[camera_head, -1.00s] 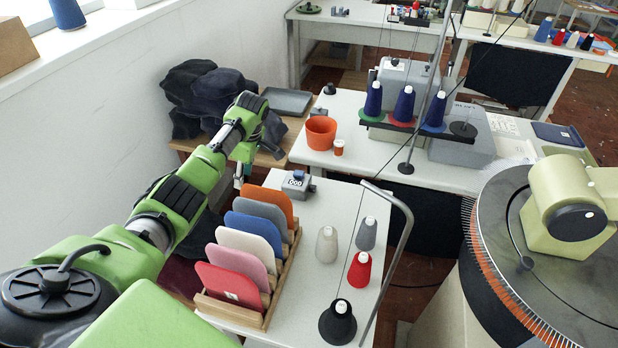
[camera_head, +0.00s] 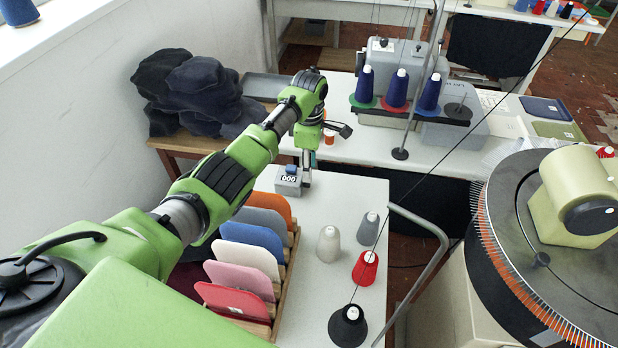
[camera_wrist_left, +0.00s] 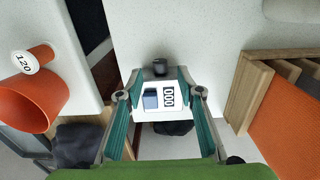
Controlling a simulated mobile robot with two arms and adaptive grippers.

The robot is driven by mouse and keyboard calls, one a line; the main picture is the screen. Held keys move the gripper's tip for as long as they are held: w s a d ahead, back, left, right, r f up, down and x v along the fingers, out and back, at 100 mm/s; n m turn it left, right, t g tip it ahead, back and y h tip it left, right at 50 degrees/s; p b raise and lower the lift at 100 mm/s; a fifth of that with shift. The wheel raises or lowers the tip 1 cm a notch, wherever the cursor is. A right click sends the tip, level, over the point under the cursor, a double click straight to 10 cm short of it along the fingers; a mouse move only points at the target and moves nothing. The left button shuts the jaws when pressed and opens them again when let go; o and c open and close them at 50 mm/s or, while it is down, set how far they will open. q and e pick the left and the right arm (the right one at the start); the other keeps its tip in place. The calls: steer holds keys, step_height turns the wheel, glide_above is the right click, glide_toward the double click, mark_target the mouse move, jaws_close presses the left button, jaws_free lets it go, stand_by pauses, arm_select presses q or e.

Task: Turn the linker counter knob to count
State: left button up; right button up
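The linker counter (camera_head: 287,184) is a small grey box with a blue part on top and digits reading 000. It stands on the far end of the near white table. In the left wrist view the counter (camera_wrist_left: 168,98) shows its digits, the blue block (camera_wrist_left: 150,99) and a dark round knob (camera_wrist_left: 159,68) at its upper edge. My left gripper (camera_head: 306,166) is above and beside the counter. In the wrist view its teal fingers (camera_wrist_left: 160,104) are apart, one on each side of the counter. I cannot tell whether they touch it. My right gripper is out of view.
A wooden rack (camera_head: 288,275) of coloured panels stands close in front of the counter. Yarn cones (camera_head: 328,245) and a bent metal rod (camera_head: 436,232) are to the right. The tabletop right of the counter is clear.

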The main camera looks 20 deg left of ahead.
arm_select(q)
step_height(320, 180, down, 6)
steer(key=shift+r, duration=0.25)
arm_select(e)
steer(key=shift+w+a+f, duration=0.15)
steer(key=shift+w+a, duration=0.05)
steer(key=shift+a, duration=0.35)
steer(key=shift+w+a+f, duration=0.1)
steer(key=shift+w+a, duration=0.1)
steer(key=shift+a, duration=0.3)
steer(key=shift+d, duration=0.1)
arm_select(q)
steer(key=c, duration=1)
jaws_close()
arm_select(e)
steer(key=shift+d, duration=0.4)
